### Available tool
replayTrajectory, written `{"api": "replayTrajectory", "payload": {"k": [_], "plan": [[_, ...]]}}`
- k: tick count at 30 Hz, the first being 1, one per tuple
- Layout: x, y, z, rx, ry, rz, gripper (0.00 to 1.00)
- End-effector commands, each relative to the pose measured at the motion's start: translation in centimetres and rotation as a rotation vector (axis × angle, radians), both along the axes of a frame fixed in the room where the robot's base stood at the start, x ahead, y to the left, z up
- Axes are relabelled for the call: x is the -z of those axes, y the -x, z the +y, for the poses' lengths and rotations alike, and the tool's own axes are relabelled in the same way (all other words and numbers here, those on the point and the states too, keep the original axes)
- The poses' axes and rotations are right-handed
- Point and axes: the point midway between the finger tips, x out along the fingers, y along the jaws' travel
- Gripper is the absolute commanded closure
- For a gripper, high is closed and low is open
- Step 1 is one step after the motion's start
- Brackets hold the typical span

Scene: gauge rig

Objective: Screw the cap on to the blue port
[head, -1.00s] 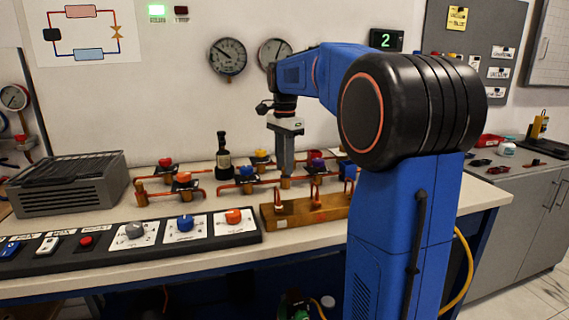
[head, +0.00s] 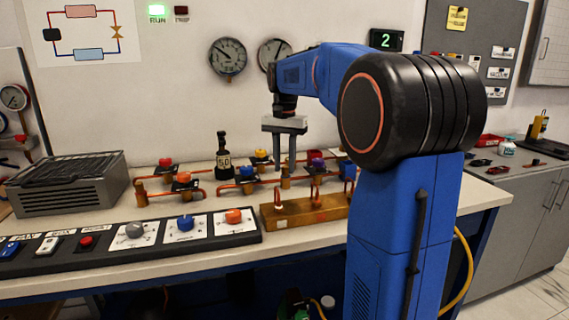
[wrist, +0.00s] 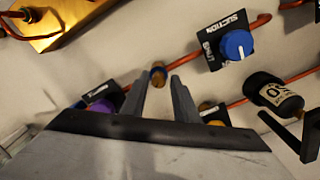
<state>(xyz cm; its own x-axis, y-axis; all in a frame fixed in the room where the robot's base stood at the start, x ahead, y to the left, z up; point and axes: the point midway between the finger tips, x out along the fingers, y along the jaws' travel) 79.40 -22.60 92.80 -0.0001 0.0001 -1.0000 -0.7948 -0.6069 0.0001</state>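My gripper (head: 285,173) points down over the pipework on the bench, its two fingers apart. It also shows in the wrist view (wrist: 162,82). A short brass fitting (wrist: 158,74) appears between or just beyond the fingertips, with a gap to each finger; I cannot tell if it is a cap or a port. In the head view a brass fitting (head: 285,182) stands just below the fingers. A blue knob (wrist: 237,45) on a plate marked "SUCTION" sits to the right of the fingers. I cannot make out a blue port or a separate cap for certain.
A brass block (head: 305,212) with copper pipes stands in front of the gripper. A dark bottle (head: 223,157) is upright behind left. Purple (wrist: 103,104) and yellow (wrist: 213,115) knobs flank the fingers. A control panel (head: 130,242) lies front left.

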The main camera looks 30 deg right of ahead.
Motion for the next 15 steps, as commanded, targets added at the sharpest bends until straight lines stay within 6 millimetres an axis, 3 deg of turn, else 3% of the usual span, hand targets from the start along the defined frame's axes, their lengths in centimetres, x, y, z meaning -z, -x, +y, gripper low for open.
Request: {"api": "replayTrajectory", "payload": {"k": [2, 5, 11, 15], "plan": [[0.0, 0.0, 0.0, 0.001, 0.0, 0.0, 0.75], [0.0, -0.01, 0.01, 0.001, 0.0, 0.0, 0.99], [-0.02, -0.06, 0.05, 0.009, -0.001, -0.002, 1.0], [-0.03, -0.1, 0.07, 0.102, -0.001, -0.003, 1.0]]}}
